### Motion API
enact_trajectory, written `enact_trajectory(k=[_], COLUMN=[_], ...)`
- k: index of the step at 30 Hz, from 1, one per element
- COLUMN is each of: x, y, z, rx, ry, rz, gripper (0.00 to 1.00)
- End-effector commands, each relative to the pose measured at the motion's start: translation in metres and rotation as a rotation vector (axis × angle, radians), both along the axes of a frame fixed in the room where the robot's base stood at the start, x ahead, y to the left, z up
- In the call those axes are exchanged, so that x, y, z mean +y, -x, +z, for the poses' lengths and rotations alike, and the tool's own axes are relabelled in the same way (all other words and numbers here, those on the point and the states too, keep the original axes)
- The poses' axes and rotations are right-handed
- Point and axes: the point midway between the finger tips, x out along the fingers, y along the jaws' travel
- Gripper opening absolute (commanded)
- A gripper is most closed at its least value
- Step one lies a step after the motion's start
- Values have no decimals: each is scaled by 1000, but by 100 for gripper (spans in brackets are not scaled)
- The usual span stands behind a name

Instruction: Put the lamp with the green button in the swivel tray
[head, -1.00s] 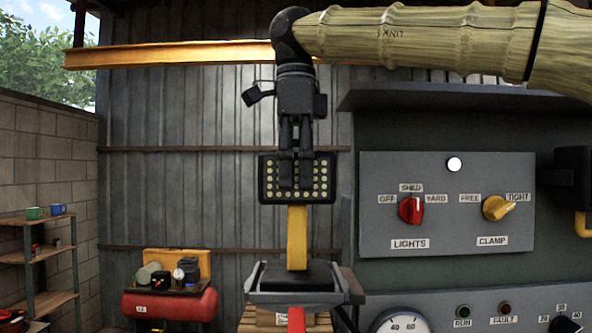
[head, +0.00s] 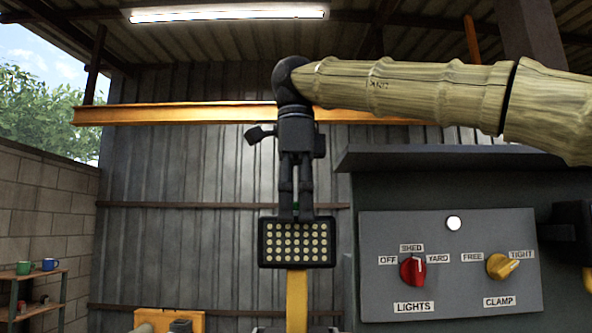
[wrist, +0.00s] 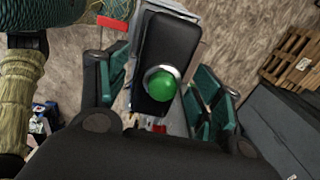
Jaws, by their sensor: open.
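The lamp (head: 297,243) is a black rectangular panel with rows of pale round lights, upright on a yellow post (head: 297,300). My gripper (head: 297,217) points down at the panel's top edge, with its fingers apart. In the wrist view, the lamp's black top (wrist: 172,45) and round green button (wrist: 163,84) lie between the two open fingers. The fingers do not appear closed on it; contact cannot be told. The post's foot is cut off in the head view. I cannot identify the swivel tray with certainty now.
A grey control panel (head: 450,262) with a red lights knob (head: 412,271) and a yellow clamp knob (head: 502,266) stands at the right. An orange beam (head: 190,113) crosses behind my arm. A shelf with mugs (head: 35,275) is at far left. A pallet (wrist: 293,60) shows in the wrist view.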

Motion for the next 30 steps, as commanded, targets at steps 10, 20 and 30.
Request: enact_trajectory(k=[10,20,30], x=[1,2,0], y=[1,0,0], z=[49,69,81], rx=[-2,4,0], ry=[1,5,0], rz=[-2,-1,0], gripper=[66,66,66])
